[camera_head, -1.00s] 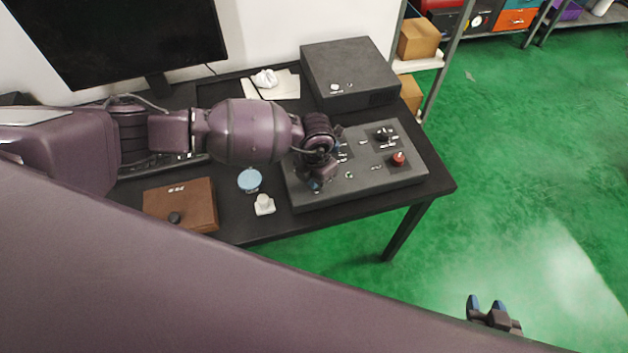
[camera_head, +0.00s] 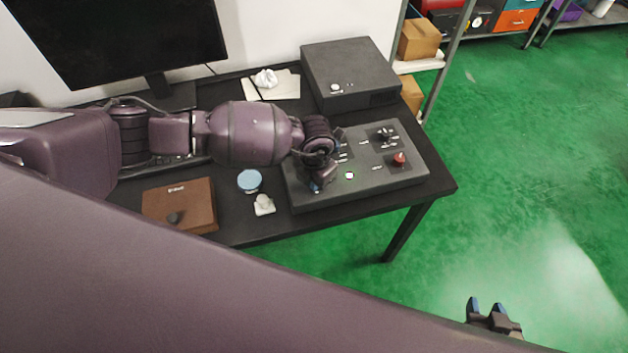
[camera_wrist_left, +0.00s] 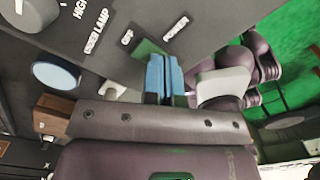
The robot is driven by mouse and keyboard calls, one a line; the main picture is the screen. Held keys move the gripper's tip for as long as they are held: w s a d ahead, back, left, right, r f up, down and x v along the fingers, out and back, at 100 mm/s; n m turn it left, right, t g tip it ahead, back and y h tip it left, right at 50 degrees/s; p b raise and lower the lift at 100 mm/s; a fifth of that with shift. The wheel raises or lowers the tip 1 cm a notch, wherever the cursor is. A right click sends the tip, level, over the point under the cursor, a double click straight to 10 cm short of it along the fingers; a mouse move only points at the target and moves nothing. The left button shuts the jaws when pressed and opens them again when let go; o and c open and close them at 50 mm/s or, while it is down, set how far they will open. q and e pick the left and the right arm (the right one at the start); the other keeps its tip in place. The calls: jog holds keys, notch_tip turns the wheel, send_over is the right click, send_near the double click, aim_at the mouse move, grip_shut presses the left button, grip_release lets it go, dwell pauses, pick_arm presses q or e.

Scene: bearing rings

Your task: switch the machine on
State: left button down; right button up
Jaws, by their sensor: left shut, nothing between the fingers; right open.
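The machine's grey control panel (camera_head: 375,182) lies on the black table. It carries a black knob (camera_head: 385,133), a red knob (camera_head: 399,159) and a small round light or button (camera_head: 349,175) near the front edge. My left gripper (camera_head: 316,187) is over the panel's front left part; its arm hides some controls there. In the wrist view its blue fingers (camera_wrist_left: 165,76) are together and empty, close to the panel face (camera_wrist_left: 185,22) with a POWER label; contact cannot be told. My right gripper (camera_head: 487,305) is open and empty, at the lower right, above the floor.
A dark box (camera_head: 350,75) stands behind the panel. A brown case (camera_head: 185,200), a blue-topped round item (camera_head: 249,180) and a small white piece (camera_head: 264,206) lie left of the panel. A monitor (camera_head: 120,35) stands at the back left. The floor to the right is clear.

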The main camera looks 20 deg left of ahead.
pick_arm(q)
jog(key=shift+r+p, duration=0.55)
jog(key=shift+r, duration=0.25)
jog(key=shift+r+p, duration=1.2)
jog(key=shift+r, duration=0.4)
jog(key=shift+r+p, duration=0.6)
jog(key=shift+r, duration=0.5)
pick_arm(e)
jog(key=r, duration=0.5)
jog(key=shift+w+r, duration=0.25)
jog(key=shift+r, duration=0.1)
jog(key=shift+w, duration=0.15)
